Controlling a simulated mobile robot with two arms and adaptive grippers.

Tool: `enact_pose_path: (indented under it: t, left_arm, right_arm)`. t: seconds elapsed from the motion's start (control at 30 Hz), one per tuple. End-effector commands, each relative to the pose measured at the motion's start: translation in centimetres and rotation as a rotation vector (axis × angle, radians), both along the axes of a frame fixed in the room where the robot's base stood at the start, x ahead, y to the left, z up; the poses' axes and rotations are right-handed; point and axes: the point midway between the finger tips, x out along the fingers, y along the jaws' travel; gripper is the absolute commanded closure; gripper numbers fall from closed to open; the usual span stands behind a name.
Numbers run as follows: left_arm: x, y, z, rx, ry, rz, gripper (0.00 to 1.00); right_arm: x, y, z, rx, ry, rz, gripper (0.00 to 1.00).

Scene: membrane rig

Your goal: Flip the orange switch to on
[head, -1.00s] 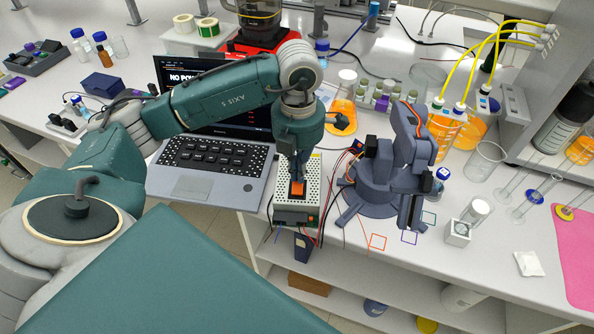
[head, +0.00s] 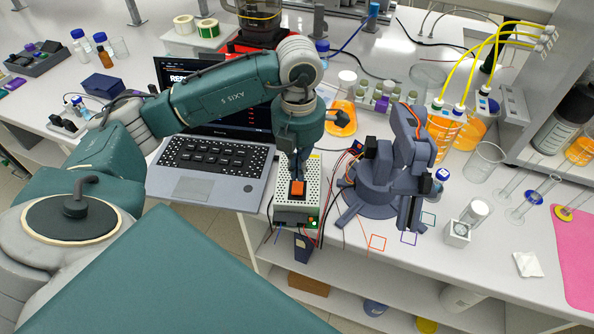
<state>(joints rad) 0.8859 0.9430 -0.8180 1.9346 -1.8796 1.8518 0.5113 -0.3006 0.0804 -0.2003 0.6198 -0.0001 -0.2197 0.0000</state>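The orange switch (head: 297,188) is on top of a perforated, light-coloured power supply box (head: 284,206) at the front edge of the bench. A small green light (head: 314,224) glows on the box's front. My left gripper (head: 297,177) points down right above the switch with its fingers together and nothing held. Its fingertips hide the back edge of the switch, and I cannot tell whether they touch it. My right gripper is not in view.
An open laptop (head: 205,185) stands left of the box. A small dark grey robot arm (head: 375,190) stands close on the right, with wires between. Glassware and orange-filled bottles (head: 443,130) stand further right. The bench's front edge is just before the box.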

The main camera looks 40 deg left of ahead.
Motion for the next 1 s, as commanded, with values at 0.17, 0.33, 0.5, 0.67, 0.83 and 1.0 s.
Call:
enact_pose_path:
  t: [0.17, 0.33, 0.5, 0.67, 0.83, 1.0]
  left_arm:
    - [0.0, 0.0, 1.8, 0.0, 0.0, 0.0, 1.0]
    - [0.0, 0.0, 3.1, 0.0, 0.0, 0.0, 1.0]
    - [0.0, 0.0, 4.5, 0.001, -0.001, 0.0, 1.0]
    - [0.0, 0.0, 5.2, 0.0, 0.001, 0.0, 1.0]
    - [0.0, 0.0, 5.1, 0.0, 0.001, 0.0, 1.0]
    - [0.0, 0.0, 5.1, 0.0, 0.001, 0.0, 1.0]
  right_arm:
    - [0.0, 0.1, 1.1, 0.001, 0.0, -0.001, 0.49]
    - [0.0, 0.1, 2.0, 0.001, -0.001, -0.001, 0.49]
    - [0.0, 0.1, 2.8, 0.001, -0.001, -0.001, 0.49]
    - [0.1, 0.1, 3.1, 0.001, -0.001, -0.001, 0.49]
    - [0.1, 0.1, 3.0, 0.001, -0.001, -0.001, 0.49]
    - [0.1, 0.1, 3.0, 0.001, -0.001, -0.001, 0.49]
